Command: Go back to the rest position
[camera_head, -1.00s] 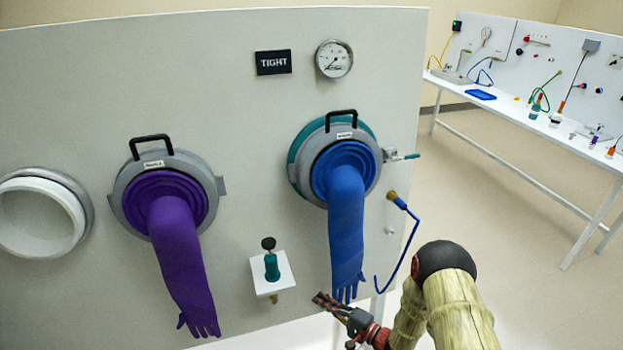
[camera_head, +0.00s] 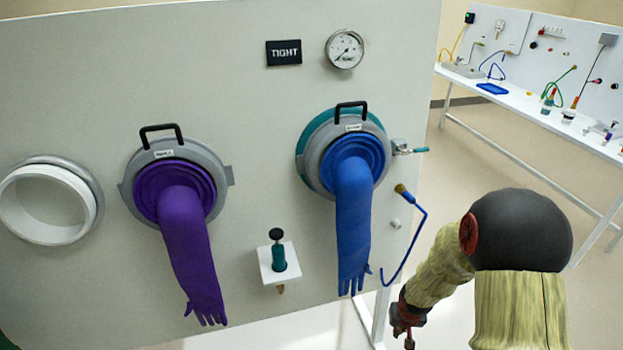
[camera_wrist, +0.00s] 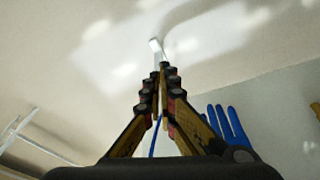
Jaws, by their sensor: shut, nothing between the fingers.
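My gripper (camera_wrist: 162,68) shows in the wrist view with its fingers together and nothing between them. In the head view only part of the wrist end shows at the lower right, below my bent arm, and the fingertips are not clear. The blue glove (camera_head: 353,225) hangs from its port on the panel, left of my arm. Its fingers also show in the wrist view (camera_wrist: 227,128), right of my gripper and apart from it.
A blue hooked tube (camera_head: 419,222) sticks out from the panel edge, close to my arm. The purple glove (camera_head: 188,250) and a small shelf with a teal valve (camera_head: 279,258) are farther left. A white bench (camera_head: 540,112) stands behind at right; floor between is clear.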

